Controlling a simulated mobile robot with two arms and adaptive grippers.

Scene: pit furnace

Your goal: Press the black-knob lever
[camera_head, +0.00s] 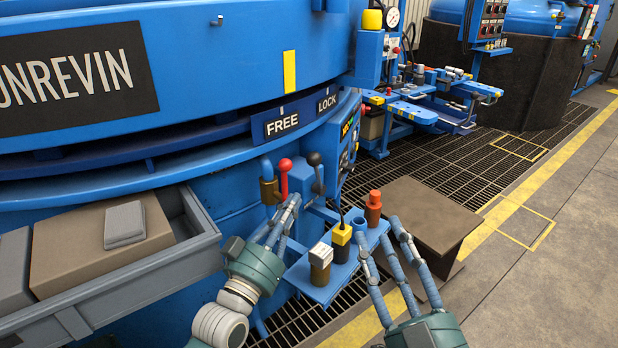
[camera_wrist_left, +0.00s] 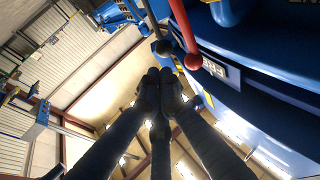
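The black-knob lever (camera_head: 315,160) stands upright on the blue furnace side, just right of the red-knob lever (camera_head: 285,165). In the left wrist view the black knob (camera_wrist_left: 164,47) lies just beyond my left fingertips, with the red knob (camera_wrist_left: 193,62) to its right. My left gripper (camera_head: 292,203) has its fingers drawn together, with nothing between them. It is just below the two levers in the head view, and a small gap shows between its tips and the black knob in the wrist view. My right gripper (camera_head: 382,235) is open and empty, right of the small blue shelf.
A grey tray (camera_head: 150,275) with a brown box is at left. A dark brown stand (camera_head: 430,215) is at right. FREE and LOCK labels (camera_head: 283,123) sit above the levers.

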